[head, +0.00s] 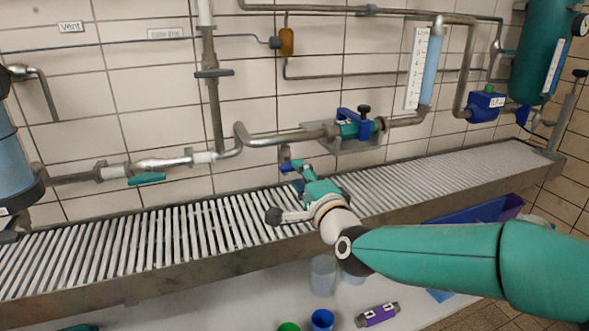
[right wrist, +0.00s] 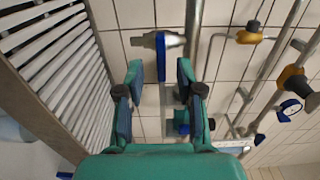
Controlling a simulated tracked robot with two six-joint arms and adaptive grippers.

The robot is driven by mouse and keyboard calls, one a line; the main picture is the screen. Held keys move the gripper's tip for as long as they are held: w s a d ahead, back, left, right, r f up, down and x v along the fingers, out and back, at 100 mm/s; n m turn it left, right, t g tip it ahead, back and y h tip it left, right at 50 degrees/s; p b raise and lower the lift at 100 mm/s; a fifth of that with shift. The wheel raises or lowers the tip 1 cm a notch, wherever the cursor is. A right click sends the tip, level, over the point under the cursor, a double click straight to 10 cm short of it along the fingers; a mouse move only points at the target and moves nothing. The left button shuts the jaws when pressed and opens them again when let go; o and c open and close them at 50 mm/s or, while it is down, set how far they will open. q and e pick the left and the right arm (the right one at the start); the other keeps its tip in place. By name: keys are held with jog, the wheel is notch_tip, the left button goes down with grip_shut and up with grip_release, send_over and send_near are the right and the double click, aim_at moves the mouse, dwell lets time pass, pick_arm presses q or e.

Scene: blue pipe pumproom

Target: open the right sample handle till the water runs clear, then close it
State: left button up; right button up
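My right gripper (head: 293,168) is in front of the pipe run, above the slatted grating. In the right wrist view its two fingers (right wrist: 160,90) stand apart with a gap between them. A small blue handle (head: 285,153) shows just past the fingertips. In the right wrist view a blue handle on a metal spout (right wrist: 161,55) lies ahead of the gap; I cannot tell if a finger touches it. A teal handle (head: 147,178) hangs on the pipe further left. No running water can be made out. My left gripper is not in view.
A blue valve with a black knob (head: 357,122) sits on the pipe to the right. The slatted grating (head: 130,242) runs below. Under it are a green cup (head: 288,326), a blue cup (head: 322,319) and a purple cylinder (head: 377,314). A scaled tube (head: 431,70) stands above.

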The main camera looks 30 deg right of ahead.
aim_at(293, 169)
jog(key=shift+x, duration=2.2)
grip_shut()
